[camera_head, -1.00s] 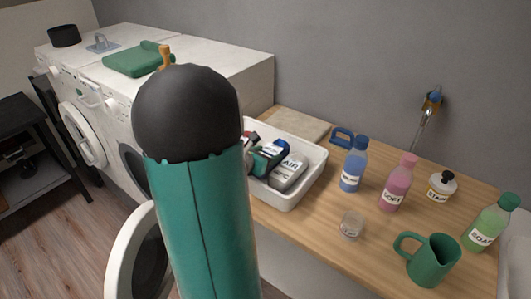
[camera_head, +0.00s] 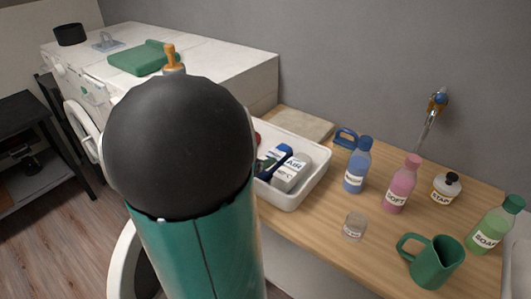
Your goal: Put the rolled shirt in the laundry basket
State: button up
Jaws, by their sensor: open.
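No thing in view is clearly the rolled shirt. A flat green folded cloth (camera_head: 143,57) lies on top of the white machines; I cannot tell whether it is the shirt. No laundry basket can be made out. A white open bin (camera_head: 300,192) on the wooden counter holds several bottles or packs, one marked AIR. My own teal and black arm stands large in the foreground and hides part of the bin and the machine fronts. My gripper is not in view.
White machines (camera_head: 222,66) stand at the left, with an open round door (camera_head: 82,131). The wooden counter (camera_head: 308,231) bears a blue bottle (camera_head: 356,166), a pink bottle (camera_head: 402,186), a green bottle (camera_head: 493,228), a small clear jar (camera_head: 354,227) and a green mug (camera_head: 435,264). A dark shelf (camera_head: 38,150) stands far left.

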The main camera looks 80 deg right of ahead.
jog(key=v, duration=0.5)
